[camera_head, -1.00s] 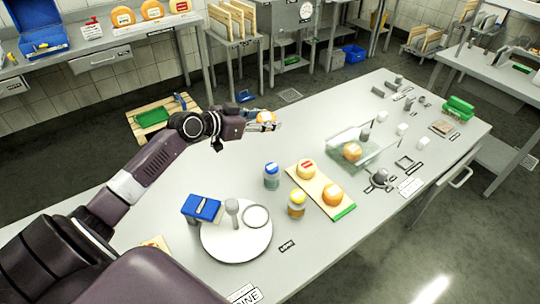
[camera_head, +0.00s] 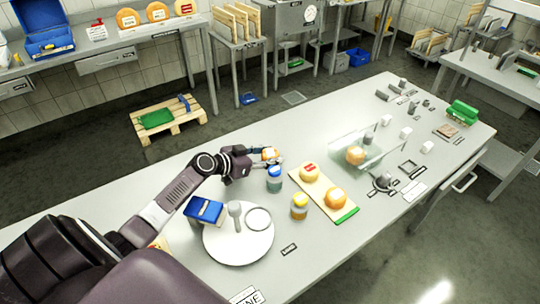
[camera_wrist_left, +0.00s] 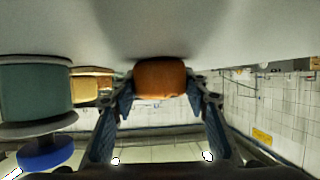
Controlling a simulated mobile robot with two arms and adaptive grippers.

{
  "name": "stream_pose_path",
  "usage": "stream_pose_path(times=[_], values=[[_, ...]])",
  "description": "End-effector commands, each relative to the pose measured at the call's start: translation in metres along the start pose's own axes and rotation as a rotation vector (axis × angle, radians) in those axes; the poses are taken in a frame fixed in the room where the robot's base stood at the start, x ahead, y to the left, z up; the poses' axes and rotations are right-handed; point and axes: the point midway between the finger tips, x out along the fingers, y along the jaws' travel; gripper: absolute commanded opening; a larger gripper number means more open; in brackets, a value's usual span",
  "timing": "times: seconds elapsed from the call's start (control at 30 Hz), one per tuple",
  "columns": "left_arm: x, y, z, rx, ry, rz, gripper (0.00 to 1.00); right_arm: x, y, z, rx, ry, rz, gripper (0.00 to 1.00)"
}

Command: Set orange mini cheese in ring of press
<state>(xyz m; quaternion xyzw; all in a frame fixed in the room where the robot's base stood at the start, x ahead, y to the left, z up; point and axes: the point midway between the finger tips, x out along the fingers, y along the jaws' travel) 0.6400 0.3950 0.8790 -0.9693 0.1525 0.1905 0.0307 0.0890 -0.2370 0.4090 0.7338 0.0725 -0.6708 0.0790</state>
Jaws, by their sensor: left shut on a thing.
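My left gripper (camera_head: 272,156) is shut on a small orange cheese (camera_head: 267,153) and holds it beyond the blue-lidded jar. In the left wrist view the cheese (camera_wrist_left: 160,78) sits between the fingertips (camera_wrist_left: 160,90). A white round plate (camera_head: 225,256) lies nearer on the table, with a pale ring (camera_head: 258,219) on its right side and a grey knobbed piece (camera_head: 235,212) beside the ring. A grey fitting (camera_head: 382,181) stands farther right. I cannot tell for sure which of these belongs to the press. My right gripper is not in view.
The blue-lidded jar (camera_head: 275,180) stands close to my left gripper; it also shows in the left wrist view (camera_wrist_left: 36,90). A yellow-lidded jar (camera_head: 299,207), a blue box (camera_head: 204,209) and a board (camera_head: 318,196) with two cheeses stand near. A clear tray (camera_head: 375,155) holds another cheese.

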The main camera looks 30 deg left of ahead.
Motion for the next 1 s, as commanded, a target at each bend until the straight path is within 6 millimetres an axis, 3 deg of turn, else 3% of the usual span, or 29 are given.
stream_pose_path(times=[0.27,0.3,0.43,0.83,1.0], values=[[0.002,0.000,0.003,0.002,0.001,0.000,0.15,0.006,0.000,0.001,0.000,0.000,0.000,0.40],[0.001,0.000,0.002,0.001,0.000,0.000,0.46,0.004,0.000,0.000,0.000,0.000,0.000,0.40],[0.001,0.000,0.002,0.001,-0.001,0.000,0.59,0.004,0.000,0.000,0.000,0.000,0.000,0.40],[-0.002,0.000,-0.003,0.000,-0.001,0.000,0.59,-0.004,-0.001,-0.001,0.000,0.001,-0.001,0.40],[-0.026,0.000,0.003,0.004,-0.004,0.000,0.59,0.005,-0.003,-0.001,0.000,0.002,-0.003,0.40]])
